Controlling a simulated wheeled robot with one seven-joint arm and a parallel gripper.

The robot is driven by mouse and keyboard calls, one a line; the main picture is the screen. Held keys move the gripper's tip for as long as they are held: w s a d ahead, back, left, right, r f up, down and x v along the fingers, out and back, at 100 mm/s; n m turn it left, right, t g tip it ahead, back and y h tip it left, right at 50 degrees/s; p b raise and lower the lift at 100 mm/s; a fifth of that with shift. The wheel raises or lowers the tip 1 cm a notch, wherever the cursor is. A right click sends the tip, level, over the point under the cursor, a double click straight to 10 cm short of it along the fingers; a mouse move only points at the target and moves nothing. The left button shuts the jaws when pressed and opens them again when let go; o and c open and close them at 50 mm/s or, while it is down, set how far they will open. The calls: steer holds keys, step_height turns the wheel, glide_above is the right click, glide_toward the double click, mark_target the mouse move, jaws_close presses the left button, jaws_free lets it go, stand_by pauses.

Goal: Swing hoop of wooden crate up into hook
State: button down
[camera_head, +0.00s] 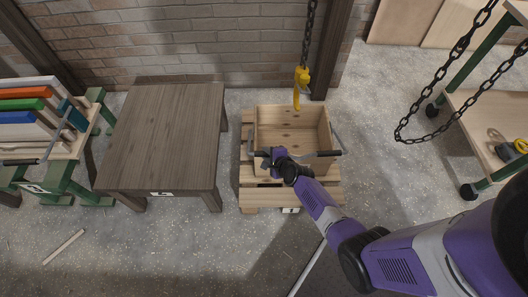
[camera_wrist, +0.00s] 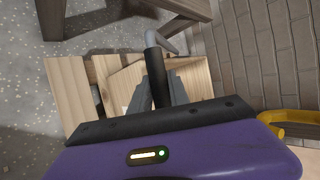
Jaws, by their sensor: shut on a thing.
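The wooden crate (camera_head: 290,113) is open-topped and stands on a pallet (camera_head: 254,201). My gripper (camera_head: 270,158) is at the left part of the hoop's bar. In the wrist view, my gripper (camera_wrist: 160,92) is shut on the black sleeve of the hoop (camera_wrist: 152,62). The yellow hook (camera_head: 301,82) hangs over the crate's far side, above and away from the hoop. A yellow curve, likely the hook (camera_wrist: 290,124), shows at the wrist view's right edge.
A chain (camera_head: 308,35) holds the hook in front of the brick wall (camera_head: 200,45). A dark wooden table (camera_head: 165,135) stands left of the pallet. A loose chain (camera_head: 440,128) loops at right near a green-legged workbench (camera_head: 480,115). Floor is clear between table and pallet.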

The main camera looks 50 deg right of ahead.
steer(key=w+d+r+m+g+y+p, duration=0.1)
steer(key=w+d+r+g+y+p, duration=0.2)
steer(key=w+d+r, duration=0.5)
steer(key=shift+w+d+r+g+y+p, duration=0.2)
steer(key=shift+d+r+g+y+p, duration=0.3)
steer(key=shift+d+r+p, duration=0.8)
steer(key=shift+d, duration=0.15)
steer(key=c, duration=1.2)
jaws_free()
steer(key=shift+c, duration=0.2)
